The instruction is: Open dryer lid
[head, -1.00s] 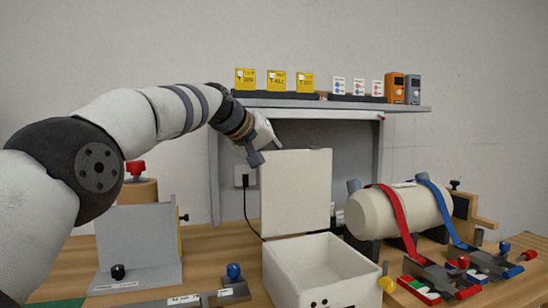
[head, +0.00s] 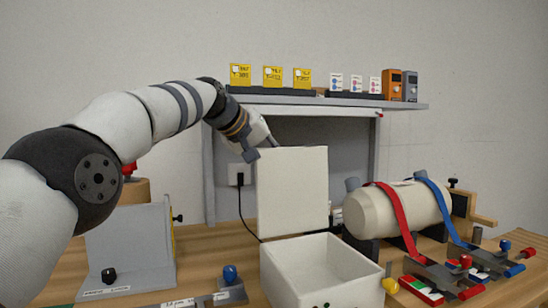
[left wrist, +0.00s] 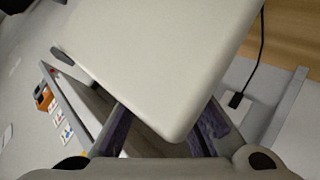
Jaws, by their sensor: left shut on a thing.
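The dryer is a white open box (head: 308,290) on the wooden table at the front centre. Its interior looks empty. Its white lid (head: 292,190) stands upright at the back edge of the box, and the opening is uncovered. My left gripper (head: 268,146) is at the lid's upper left corner, reaching in from the left. In the left wrist view the lid (left wrist: 165,60) lies between the two dark fingers, and my gripper (left wrist: 163,122) is shut on its corner. The fingertips are partly hidden by the lid. My right gripper is in neither view.
A cream cylinder (head: 395,210) with red and blue straps lies right of the box, with coloured clamps (head: 450,275) before it. A grey bracket (head: 130,245) stands left. A shelf (head: 330,101) with cards and devices runs above, behind the lid.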

